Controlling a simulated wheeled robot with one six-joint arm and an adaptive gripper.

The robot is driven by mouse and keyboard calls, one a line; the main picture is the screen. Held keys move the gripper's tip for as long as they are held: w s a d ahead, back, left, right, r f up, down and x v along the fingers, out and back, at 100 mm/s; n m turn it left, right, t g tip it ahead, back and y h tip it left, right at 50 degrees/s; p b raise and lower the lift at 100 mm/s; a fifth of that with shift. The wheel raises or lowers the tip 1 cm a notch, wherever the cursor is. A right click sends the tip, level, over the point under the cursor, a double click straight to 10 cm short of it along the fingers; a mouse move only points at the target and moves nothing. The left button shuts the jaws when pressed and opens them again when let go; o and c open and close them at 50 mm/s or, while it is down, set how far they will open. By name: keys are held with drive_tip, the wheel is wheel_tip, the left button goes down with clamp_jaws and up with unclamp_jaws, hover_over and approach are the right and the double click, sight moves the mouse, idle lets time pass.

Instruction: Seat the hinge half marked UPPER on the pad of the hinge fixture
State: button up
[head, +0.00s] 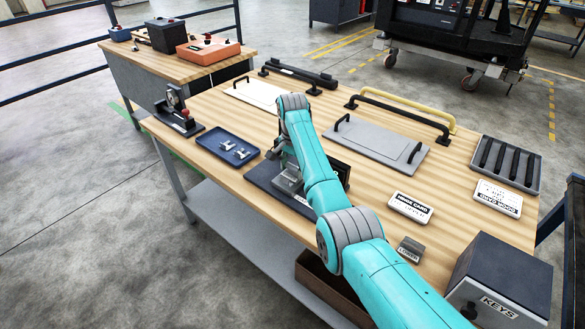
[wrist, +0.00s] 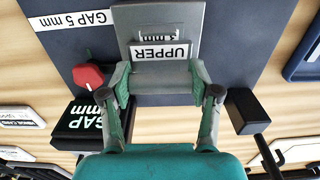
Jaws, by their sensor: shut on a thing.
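The hinge half marked UPPER (wrist: 146,78) is grey with a white label and sits between the fingers of my gripper (wrist: 160,72) in the wrist view. My gripper is shut on it. The hinge fixture (wrist: 70,65) has a dark base with a GAP 5 mm label, a red knob and a black GAP block. A grey plate (wrist: 160,22) shows just beyond the UPPER label, with a 3 mm mark partly covered. I cannot tell whether the hinge half touches the pad. In the head view the fixture base (head: 262,182) is partly hidden by my arm.
A hinge half marked LOWER (head: 410,247) lies nearer the table's front. A blue tray (head: 212,151) with small metal parts is left of the fixture. A grey panel with handles (head: 375,145), white cards (head: 409,207) and a KEYS box (head: 500,280) are to the right.

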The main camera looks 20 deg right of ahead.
drive_tip(key=o, duration=1.5)
drive_tip(key=shift+r, duration=0.1)
